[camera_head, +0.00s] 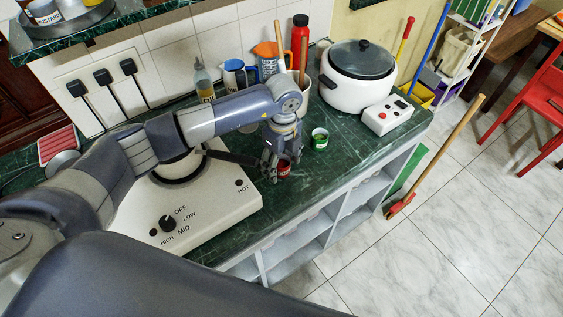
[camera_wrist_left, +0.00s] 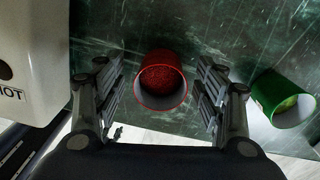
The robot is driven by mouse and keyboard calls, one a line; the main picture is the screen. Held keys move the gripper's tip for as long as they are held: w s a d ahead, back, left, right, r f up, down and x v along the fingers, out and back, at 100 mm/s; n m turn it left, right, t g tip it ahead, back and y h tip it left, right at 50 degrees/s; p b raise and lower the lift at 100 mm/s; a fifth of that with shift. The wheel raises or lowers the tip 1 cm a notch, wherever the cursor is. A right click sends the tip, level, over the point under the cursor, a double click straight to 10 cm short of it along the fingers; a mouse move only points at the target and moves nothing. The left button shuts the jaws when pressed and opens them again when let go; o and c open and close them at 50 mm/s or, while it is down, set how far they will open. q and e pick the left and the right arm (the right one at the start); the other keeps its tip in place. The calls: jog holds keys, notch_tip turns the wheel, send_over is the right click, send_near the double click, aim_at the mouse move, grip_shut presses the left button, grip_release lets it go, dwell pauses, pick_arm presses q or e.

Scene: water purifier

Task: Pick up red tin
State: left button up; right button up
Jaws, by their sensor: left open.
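The red tin (camera_head: 285,171) stands on the dark green counter, partly hidden by my left gripper (camera_head: 278,166) in the head view. The left wrist view shows the tin (camera_wrist_left: 161,79) from above, with a red rim and dark red contents. My left gripper (camera_wrist_left: 160,92) is open, with one finger on each side of the tin. A gap shows between each finger and the tin's wall. My right gripper does not show in either view.
A green tin (camera_head: 320,138) stands close to the red one and also shows in the wrist view (camera_wrist_left: 283,98). A white hot plate (camera_head: 205,200) is to the left. A rice cooker (camera_head: 357,78) and bottles stand behind. The counter's front edge is near the tins.

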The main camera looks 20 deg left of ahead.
pick_arm(q)
jog(key=shift+f, duration=0.4)
jog(key=c, duration=1.1)
jog(key=shift+o, duration=0.2)
jog(key=shift+r, duration=0.1)
